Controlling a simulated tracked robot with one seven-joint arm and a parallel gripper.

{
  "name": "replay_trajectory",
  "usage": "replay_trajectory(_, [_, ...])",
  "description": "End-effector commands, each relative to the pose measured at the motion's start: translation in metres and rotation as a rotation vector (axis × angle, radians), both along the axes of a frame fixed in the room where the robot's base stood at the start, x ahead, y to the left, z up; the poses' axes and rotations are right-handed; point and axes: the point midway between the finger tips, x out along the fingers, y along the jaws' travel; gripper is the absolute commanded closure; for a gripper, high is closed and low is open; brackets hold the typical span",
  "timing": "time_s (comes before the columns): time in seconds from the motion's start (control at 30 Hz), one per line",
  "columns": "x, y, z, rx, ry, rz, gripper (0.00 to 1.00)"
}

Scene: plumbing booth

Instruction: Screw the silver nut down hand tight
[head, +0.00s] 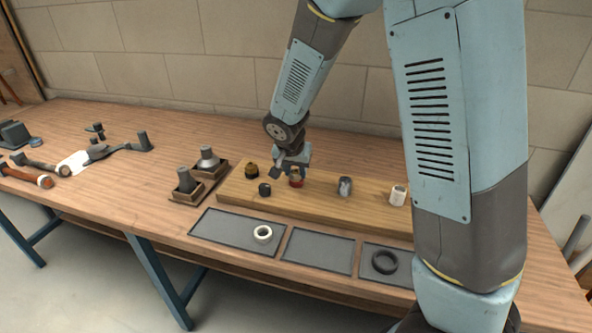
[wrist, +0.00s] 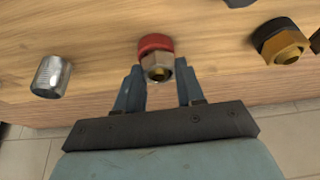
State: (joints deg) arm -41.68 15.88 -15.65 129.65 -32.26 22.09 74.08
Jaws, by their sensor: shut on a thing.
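The silver nut (wrist: 158,67), a hex nut with a dull, warm-tinted metal look, sits around a brass-coloured end at a red collar (wrist: 155,43). In the wrist view it lies between the two fingers of my gripper (wrist: 160,84), which is shut on it. In the head view my gripper (head: 297,163) points down over the red-collared fitting (head: 296,181) on the wooden board (head: 230,190). The fingers hide much of the nut there. The thread under the nut is hidden, so I cannot tell how far down it sits.
A silver cylinder (wrist: 50,77) and a black fitting with a brass nut (wrist: 282,42) flank the nut. A white cylinder (head: 397,195) stands farther right.

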Motion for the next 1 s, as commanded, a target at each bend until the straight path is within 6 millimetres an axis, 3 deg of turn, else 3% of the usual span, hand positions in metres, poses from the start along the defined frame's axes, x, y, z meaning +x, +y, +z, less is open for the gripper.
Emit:
replay_trajectory(0.17, [0.0001,0.0018,-0.0004,0.0,0.0,-0.048,0.93])
replay_trajectory(1.0, [0.0035,0.0043,-0.0021,0.0,-0.002,-0.803,0.93])
